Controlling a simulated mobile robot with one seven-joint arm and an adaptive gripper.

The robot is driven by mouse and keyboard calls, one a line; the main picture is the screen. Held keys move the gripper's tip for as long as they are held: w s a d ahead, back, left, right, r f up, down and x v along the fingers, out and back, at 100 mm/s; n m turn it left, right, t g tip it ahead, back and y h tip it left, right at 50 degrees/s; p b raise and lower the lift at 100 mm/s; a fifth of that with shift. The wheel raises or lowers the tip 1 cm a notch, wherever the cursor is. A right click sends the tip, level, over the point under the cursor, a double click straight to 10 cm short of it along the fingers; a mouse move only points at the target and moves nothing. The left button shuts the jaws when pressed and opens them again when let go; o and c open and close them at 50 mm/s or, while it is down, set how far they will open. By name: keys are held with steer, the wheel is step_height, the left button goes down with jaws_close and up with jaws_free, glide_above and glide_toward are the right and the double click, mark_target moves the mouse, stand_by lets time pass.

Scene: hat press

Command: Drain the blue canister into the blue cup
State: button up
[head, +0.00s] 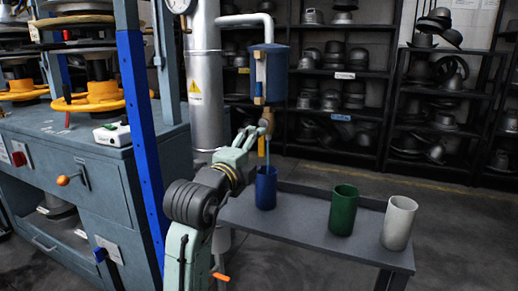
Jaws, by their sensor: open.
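The blue canister (269,75) hangs upright from a pale pipe in the head view, with a brass fitting under it. My gripper (262,127) is open, just below the canister at that fitting. The arm and gripper partly cover the fitting, and I cannot tell whether the fingers touch it. A thin light-blue stream (267,153) runs straight down from there into the blue cup (265,188). The cup stands upright on the grey table (312,220), directly below the canister. The liquid level inside the cup is hidden.
A green cup (343,210) and a white cup (399,222) stand on the table to the right. The hat press (85,175) with a blue post is close on the left. Shelves of hat forms (335,100) line the back.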

steer(key=v, duration=0.9)
